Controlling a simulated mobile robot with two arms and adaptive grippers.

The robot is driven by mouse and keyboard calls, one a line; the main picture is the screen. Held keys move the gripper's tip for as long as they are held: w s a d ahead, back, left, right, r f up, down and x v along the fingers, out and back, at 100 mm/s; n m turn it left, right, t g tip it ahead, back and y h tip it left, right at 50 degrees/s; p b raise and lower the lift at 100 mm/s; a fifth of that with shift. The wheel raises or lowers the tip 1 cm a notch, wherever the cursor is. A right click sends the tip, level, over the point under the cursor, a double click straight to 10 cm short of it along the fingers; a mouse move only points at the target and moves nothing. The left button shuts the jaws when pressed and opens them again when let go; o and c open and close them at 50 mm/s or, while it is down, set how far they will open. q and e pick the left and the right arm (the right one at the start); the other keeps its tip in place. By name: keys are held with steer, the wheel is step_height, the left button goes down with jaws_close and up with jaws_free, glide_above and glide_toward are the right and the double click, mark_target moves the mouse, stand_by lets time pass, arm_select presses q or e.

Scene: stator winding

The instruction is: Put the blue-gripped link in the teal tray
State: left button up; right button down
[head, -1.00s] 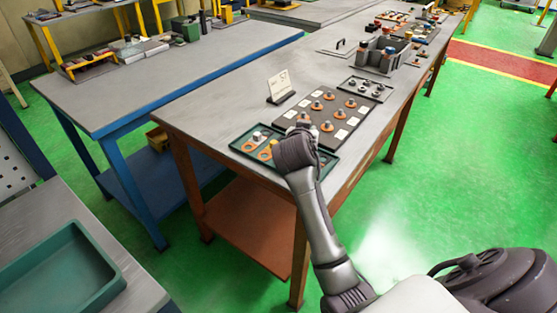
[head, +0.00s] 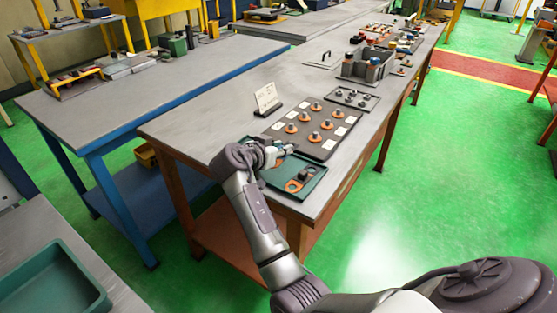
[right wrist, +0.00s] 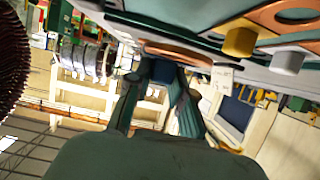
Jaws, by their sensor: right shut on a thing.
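My right gripper (right wrist: 158,95) is shut on a blue block, the grip (right wrist: 162,70) of an orange link (right wrist: 180,53), in the right wrist view. In the head view, my right gripper (head: 280,152) is above the small dark-teal tray (head: 317,170) at the bench's near end; the held link is hard to make out there. An orange link with a dark grip (head: 299,184) lies in that tray. Yellow (right wrist: 240,38) and grey (right wrist: 288,60) grips show in the right wrist view. A larger, empty teal tray (head: 88,303) stands at lower left. My left gripper is not in view.
A dark board with several orange-based pegs (head: 318,124) lies just behind the small tray, near a white sign (head: 267,97). A small tray of grey parts (head: 370,101) and a grey caddy (head: 379,71) stand farther back.

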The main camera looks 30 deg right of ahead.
mark_target(279, 169)
steer(key=shift+a+f, duration=0.3)
steer(key=shift+f, duration=0.25)
step_height(279, 169, down, 3)
steer(key=shift+f+p, duration=0.1)
steer(key=shift+p, duration=0.2)
steer(key=shift+f, duration=0.2)
steer(key=c, duration=1)
jaws_free()
steer(key=shift+r, duration=0.2)
